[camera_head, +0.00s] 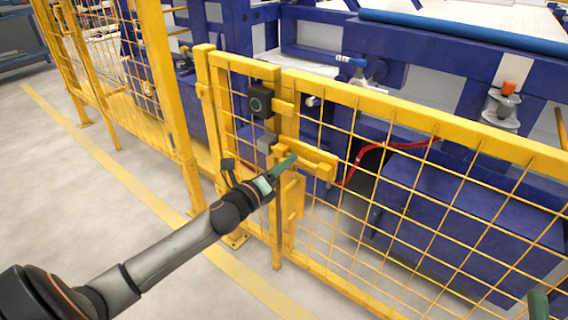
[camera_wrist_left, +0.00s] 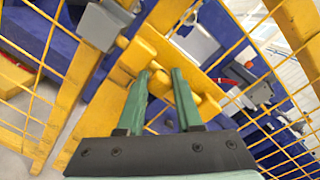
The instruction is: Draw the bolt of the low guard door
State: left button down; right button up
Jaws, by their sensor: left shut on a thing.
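The low guard door (camera_head: 240,62) is a yellow frame with wire mesh. The yellow bolt (camera_head: 318,162) lies across the upright posts of the low fence, below a black latch box (camera_head: 260,102). My left gripper (camera_head: 287,163) reaches it from the lower left. In the left wrist view the green fingers (camera_wrist_left: 160,76) stand on either side of a yellow knob of the bolt (camera_wrist_left: 161,85) and are shut on it. The fingers partly hide the knob. My right gripper shows only as a green tip (camera_head: 539,303) at the lower right edge; its jaws cannot be made out.
The low mesh fence (camera_head: 430,130) runs on to the right, and a taller yellow fence (camera_head: 150,60) stands at the left. Blue machinery (camera_head: 440,200) and a red hose (camera_head: 372,150) lie behind the mesh. The grey floor (camera_head: 80,190) is clear at the left.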

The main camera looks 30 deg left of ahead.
aim_at(310, 166)
dwell(0.7)
pick_arm(q)
jog(key=d+p, duration=0.1)
jog(key=d, duration=0.1)
jog(key=d+p, duration=0.1)
jog(key=d, duration=0.2)
jog(key=shift+s+d, duration=0.2)
jog(key=shift+d, duration=0.35)
jog(key=c, duration=0.6)
grip_release()
jog(key=shift+s, duration=0.1)
